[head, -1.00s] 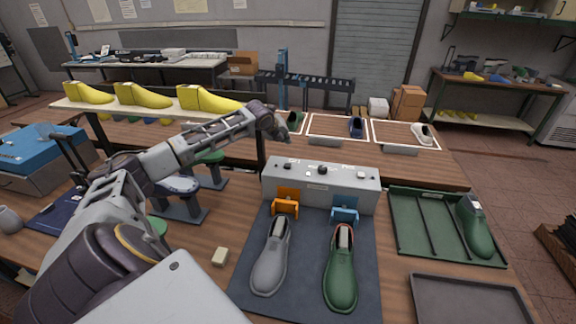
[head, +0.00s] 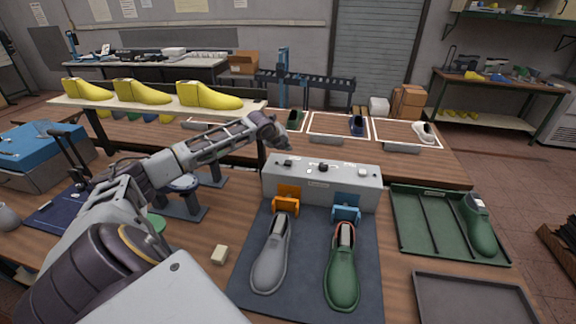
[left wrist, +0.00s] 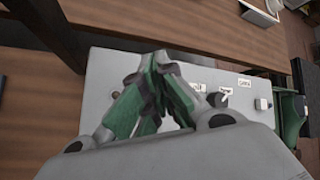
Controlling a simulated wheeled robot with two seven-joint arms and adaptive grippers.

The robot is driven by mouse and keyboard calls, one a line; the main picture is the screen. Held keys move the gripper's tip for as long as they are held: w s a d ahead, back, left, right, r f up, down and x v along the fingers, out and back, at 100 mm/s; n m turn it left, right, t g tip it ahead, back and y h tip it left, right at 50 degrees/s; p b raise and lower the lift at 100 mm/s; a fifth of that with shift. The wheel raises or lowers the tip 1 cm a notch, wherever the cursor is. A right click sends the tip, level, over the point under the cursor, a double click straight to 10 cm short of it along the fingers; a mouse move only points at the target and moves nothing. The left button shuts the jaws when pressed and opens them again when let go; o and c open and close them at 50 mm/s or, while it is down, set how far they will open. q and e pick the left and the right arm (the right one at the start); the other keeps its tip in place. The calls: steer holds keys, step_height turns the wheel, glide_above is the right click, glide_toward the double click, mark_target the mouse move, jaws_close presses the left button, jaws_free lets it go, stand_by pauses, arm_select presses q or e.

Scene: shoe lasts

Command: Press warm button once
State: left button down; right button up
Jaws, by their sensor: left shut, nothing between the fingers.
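The grey control box (head: 322,186) stands behind the dark mat, with small dark controls and labels along its top. A middle knob (head: 323,167) and a right-hand control (head: 362,171) show; the labels are too small to read, so I cannot tell which is the warm button. My left gripper (head: 284,146) is above the left end of the box. In the left wrist view its green-padded fingers (left wrist: 160,62) are shut and empty over the box top (left wrist: 105,75), hiding part of it. Contact cannot be told. My right gripper is not in view.
A grey shoe (head: 271,258) and a green shoe (head: 342,270) lie on the mat (head: 308,295) before the box. A green tray (head: 420,225) stands to the right. Yellow lasts (head: 208,96) sit on a raised shelf at the left, near my left arm.

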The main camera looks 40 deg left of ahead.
mark_target(286, 161)
arm_select(q)
steer(key=shift+f+b, duration=0.7)
steer(key=shift+f, duration=1.3)
steer(key=shift+f+p, duration=0.3)
steer(key=shift+f, duration=0.25)
stand_by(1.0)
steer(key=shift+f, duration=0.4)
stand_by(0.7)
steer(key=shift+r, duration=0.1)
steer(key=shift+r+p, duration=0.9)
steer(key=shift+p, duration=0.35)
